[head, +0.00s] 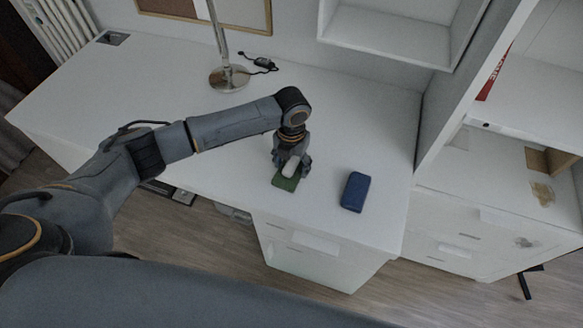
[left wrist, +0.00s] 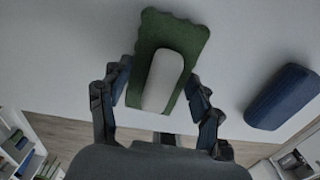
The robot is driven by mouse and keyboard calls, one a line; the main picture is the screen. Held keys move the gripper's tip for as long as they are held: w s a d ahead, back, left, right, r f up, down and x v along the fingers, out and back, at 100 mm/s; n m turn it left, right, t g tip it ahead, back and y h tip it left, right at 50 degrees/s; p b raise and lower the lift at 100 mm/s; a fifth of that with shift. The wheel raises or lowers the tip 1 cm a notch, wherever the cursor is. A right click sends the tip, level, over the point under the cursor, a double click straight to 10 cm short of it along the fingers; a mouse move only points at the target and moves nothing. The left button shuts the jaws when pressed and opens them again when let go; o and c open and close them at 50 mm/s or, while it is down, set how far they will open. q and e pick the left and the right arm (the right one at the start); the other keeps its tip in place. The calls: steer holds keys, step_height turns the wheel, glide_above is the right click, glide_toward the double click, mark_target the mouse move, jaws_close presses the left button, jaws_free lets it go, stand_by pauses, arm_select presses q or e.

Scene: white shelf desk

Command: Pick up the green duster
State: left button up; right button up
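The green duster (head: 284,184) lies on the white desk near its front edge. It has a pale grey-white grip on top and also shows in the left wrist view (left wrist: 168,33). My left gripper (head: 292,163) is directly over it, pointing down. In the left wrist view the fingers (left wrist: 159,82) are spread, one on each side of the duster's pale grip, with gaps between. The far part of the duster is clear of the fingers. My right gripper is not in view.
A dark blue block (head: 355,191) lies on the desk to the right of the duster; it also shows in the left wrist view (left wrist: 284,97). A lamp base (head: 229,79) stands at the back. White shelves (head: 535,105) rise on the right. The desk between is clear.

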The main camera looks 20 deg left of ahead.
mark_target(290, 163)
arm_select(q)
steer(key=c, duration=0.5)
steer(key=shift+o, duration=0.2)
steer(key=shift+r, duration=0.1)
steer(key=shift+w+r, duration=0.1)
steer(key=shift+r, duration=0.4)
steer(key=r, duration=0.2)
steer(key=shift+s+a+r+b, duration=0.2)
steer(key=shift+r+b, duration=0.1)
steer(key=shift+b, duration=0.05)
steer(key=s+a+r, duration=0.8)
steer(key=s+r, duration=0.1)
steer(key=s, duration=0.1)
steer(key=shift+s+r+b, duration=0.15)
steer(key=shift+s+b, duration=0.25)
